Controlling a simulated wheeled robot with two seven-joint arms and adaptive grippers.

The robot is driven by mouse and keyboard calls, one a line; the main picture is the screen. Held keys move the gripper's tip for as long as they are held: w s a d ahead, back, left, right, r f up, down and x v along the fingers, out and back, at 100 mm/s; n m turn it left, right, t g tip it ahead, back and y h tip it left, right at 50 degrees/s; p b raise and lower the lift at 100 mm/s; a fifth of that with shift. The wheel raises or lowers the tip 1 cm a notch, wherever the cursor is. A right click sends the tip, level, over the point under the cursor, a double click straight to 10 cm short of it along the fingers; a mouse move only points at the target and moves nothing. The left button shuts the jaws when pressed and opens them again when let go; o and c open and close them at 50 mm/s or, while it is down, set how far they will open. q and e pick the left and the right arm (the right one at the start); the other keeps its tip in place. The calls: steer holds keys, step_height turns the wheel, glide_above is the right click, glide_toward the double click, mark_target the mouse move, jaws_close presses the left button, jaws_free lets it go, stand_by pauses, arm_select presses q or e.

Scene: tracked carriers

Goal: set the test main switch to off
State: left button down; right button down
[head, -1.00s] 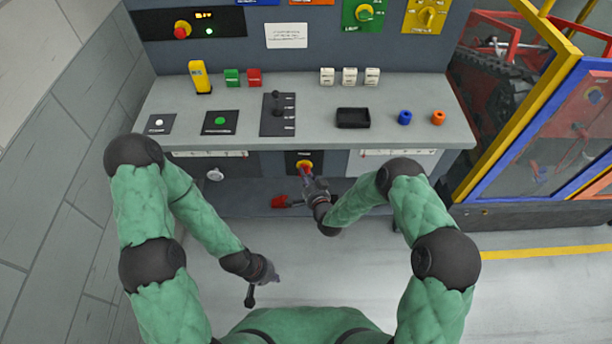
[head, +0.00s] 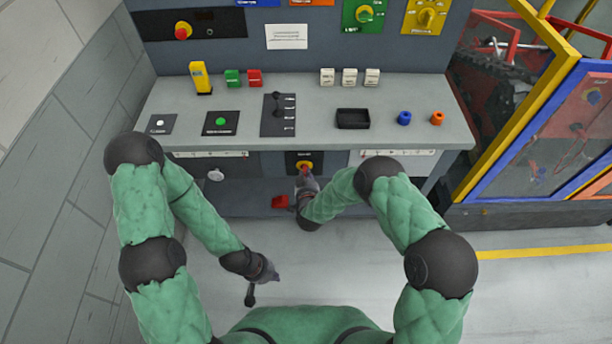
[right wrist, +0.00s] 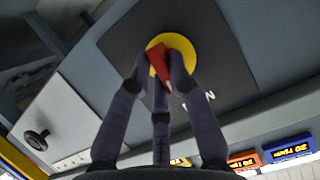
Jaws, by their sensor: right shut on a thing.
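The main switch is a red handle on a yellow disc, on a dark plate on the front panel below the desk; its yellow disc (head: 305,166) shows in the head view. In the right wrist view the red handle (right wrist: 159,66) sits on the yellow disc (right wrist: 184,48) and looks slanted in that picture. My right gripper (head: 304,178) is at the switch, its fingers shut on the red handle; the fingertips (right wrist: 164,72) cover part of it. My left gripper (head: 262,286) hangs low, away from the panel; its fingers are too small to judge.
Above the switch, the grey desk (head: 400,90) carries a lever panel (head: 278,115), a black tray (head: 353,118), and blue (head: 404,118) and orange (head: 437,118) pieces. A red item (head: 280,201) lies below, left of my right gripper. A yellow-framed cage (head: 530,120) stands right.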

steer(key=shift+n, duration=0.4)
stand_by(0.3)
steer(key=c, duration=1.1)
jaws_free()
steer(key=shift+c, duration=0.2)
steer(key=shift+s+r, duration=0.1)
steer(key=v, duration=1.1)
steer(key=shift+s, duration=0.4)
steer(key=shift+a+r, duration=0.15)
